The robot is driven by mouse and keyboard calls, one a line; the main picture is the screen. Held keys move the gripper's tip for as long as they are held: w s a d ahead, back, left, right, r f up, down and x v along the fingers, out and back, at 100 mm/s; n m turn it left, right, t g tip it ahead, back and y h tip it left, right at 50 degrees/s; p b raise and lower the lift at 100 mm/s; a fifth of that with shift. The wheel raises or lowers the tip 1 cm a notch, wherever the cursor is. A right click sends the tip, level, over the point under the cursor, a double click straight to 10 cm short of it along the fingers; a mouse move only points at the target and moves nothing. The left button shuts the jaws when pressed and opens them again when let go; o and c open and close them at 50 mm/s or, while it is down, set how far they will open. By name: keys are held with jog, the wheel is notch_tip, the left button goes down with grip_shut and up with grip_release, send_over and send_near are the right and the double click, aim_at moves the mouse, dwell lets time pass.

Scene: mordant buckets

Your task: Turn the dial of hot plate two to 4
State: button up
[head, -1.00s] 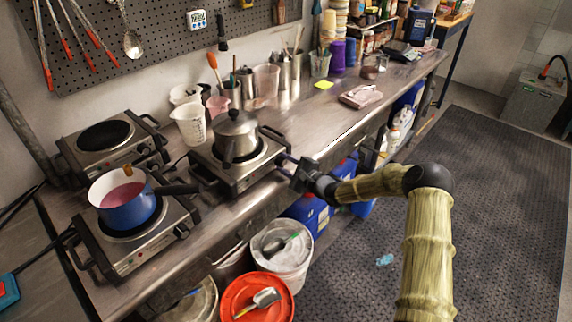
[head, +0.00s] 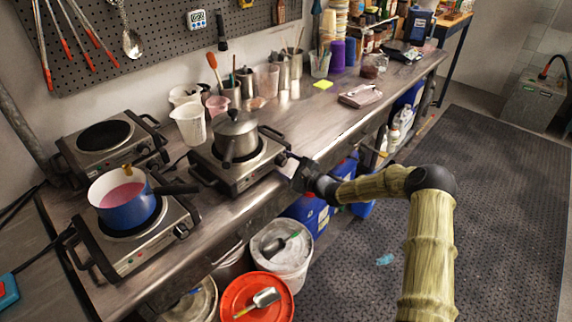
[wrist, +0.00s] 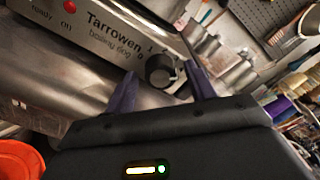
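The right hot plate (head: 232,180) carries a silver pot (head: 236,135); I cannot read a number on it in the head view. In the wrist view a steel front panel (wrist: 100,30) reads "Tarrowen boiling ring", with a red light and a dark round dial (wrist: 160,72). My gripper (head: 286,165) is at the right end of this hot plate's front. In the wrist view my gripper (wrist: 160,75) is open, its two purple fingers on either side of the dial. I cannot tell whether they touch it. The dial's pointer and most scale marks are not clear.
A hot plate (head: 112,262) with a blue pot (head: 127,205) stands at front left, another bare one (head: 105,140) behind it. Beakers (head: 189,124) stand behind the right plate. Buckets (head: 282,250) stand below the bench edge. The floor mat (head: 490,210) is mostly clear.

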jog(key=b+v, duration=0.2)
jog(key=v, duration=1.5)
jog(key=shift+s, duration=0.15)
